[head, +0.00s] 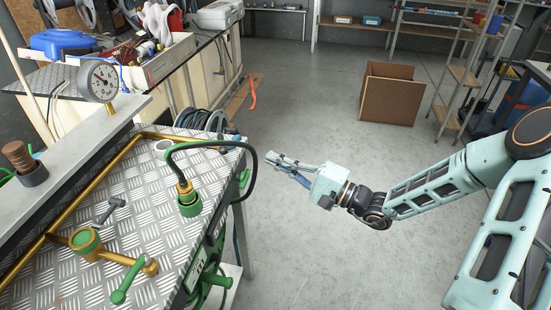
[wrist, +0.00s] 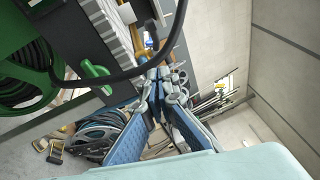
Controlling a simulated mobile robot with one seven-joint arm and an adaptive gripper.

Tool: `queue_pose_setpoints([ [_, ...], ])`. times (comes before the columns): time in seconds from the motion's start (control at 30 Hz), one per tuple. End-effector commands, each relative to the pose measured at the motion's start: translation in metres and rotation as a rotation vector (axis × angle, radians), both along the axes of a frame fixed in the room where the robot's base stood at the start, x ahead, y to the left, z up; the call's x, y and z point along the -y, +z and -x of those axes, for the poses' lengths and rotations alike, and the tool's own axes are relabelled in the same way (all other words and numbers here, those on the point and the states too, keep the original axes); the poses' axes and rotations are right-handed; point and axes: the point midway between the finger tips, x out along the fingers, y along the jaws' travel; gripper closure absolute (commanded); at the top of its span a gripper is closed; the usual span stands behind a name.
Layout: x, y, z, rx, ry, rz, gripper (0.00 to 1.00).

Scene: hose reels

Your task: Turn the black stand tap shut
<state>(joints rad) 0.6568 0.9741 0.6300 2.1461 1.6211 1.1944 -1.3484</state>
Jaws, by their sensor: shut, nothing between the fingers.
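On the patterned metal bench, a small dark grey tap handle (head: 108,209) stands up beside a round brass and green fitting (head: 86,241). I cannot tell if it is the black stand tap; no other plainly black tap shows. A green lever (head: 130,281) sits on a brass pipe end at the bench's near part. A black hose (head: 215,145) arcs from a green and brass coupling (head: 188,198) over the bench's right edge. My gripper (head: 270,158) is shut and empty, right of the bench and apart from it. Its closed fingers also show in the wrist view (wrist: 157,86).
A pressure gauge (head: 98,80) stands at the bench's back. A green handle (wrist: 95,82) and a green hose reel (wrist: 25,70) are on the bench's side. An open cardboard box (head: 388,98) stands on the floor. The floor around my arm is clear.

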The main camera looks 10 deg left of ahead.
Motion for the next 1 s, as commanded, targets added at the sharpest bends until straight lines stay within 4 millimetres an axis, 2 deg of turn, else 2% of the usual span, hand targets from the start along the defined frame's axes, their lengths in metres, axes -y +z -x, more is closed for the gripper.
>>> queue_pose_setpoints([
  [0.1,-0.027,0.004,-0.008,0.001,0.005,0.0,1.0],
  [0.3,-0.065,0.01,-0.024,-0.001,0.002,-0.001,1.0],
  [0.5,-0.089,0.015,-0.011,-0.003,0.001,-0.001,1.0],
  [0.7,-0.097,0.016,-0.007,-0.003,0.0,0.001,1.0],
  [1.0,-0.098,0.017,-0.007,-0.002,-0.001,0.002,1.0],
])
